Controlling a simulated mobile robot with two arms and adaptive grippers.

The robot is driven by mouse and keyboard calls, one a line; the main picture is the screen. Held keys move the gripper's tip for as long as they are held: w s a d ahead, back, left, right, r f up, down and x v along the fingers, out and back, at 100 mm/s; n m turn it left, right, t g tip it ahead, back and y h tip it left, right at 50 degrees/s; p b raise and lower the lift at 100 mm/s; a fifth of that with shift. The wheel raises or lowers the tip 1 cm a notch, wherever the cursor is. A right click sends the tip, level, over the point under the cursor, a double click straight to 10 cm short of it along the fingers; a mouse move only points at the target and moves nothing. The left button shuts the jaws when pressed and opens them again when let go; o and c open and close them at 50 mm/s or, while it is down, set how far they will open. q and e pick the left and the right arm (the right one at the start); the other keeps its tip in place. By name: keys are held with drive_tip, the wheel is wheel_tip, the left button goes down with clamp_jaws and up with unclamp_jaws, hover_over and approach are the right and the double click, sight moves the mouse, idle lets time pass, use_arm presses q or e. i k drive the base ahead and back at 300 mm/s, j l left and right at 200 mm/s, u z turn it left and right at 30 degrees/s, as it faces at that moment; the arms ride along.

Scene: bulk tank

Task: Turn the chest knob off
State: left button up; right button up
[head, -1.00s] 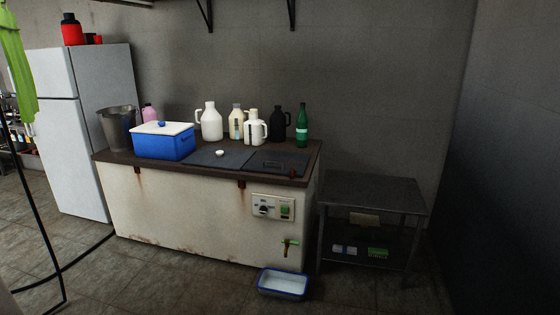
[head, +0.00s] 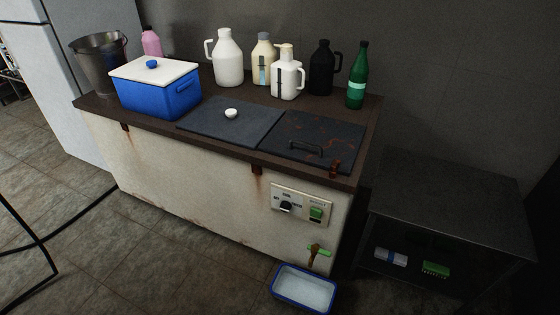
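The chest (head: 190,180) is a long, cream, rust-stained tank with a dark brown top, standing ahead of me. A control panel (head: 302,204) sits on the right part of its front face. The black round knob (head: 286,206) is on the panel's left half, with small markings around it that I cannot read. A green switch (head: 316,213) is on the panel's right half. Neither of my grippers shows in the head view, so nothing of mine is seen at the knob.
A tap with a green handle (head: 319,251) juts out below the panel, above a blue-rimmed basin (head: 304,288) on the floor. A dark metal table (head: 450,205) stands at the right. Open tiled floor (head: 150,255) lies in front of the chest.

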sight(285, 206)
drive_tip(key=i+l+u, duration=0.2)
drive_tip(key=i, duration=0.2)
drive_tip(key=j+z, duration=0.2)
drive_tip(key=z, duration=0.2)
drive_tip(key=j+z, duration=0.25)
drive_tip(key=z, duration=0.15)
drive_tip(key=j+z, duration=0.25)
drive_tip(key=z, duration=0.15)
drive_tip(key=i, duration=0.05)
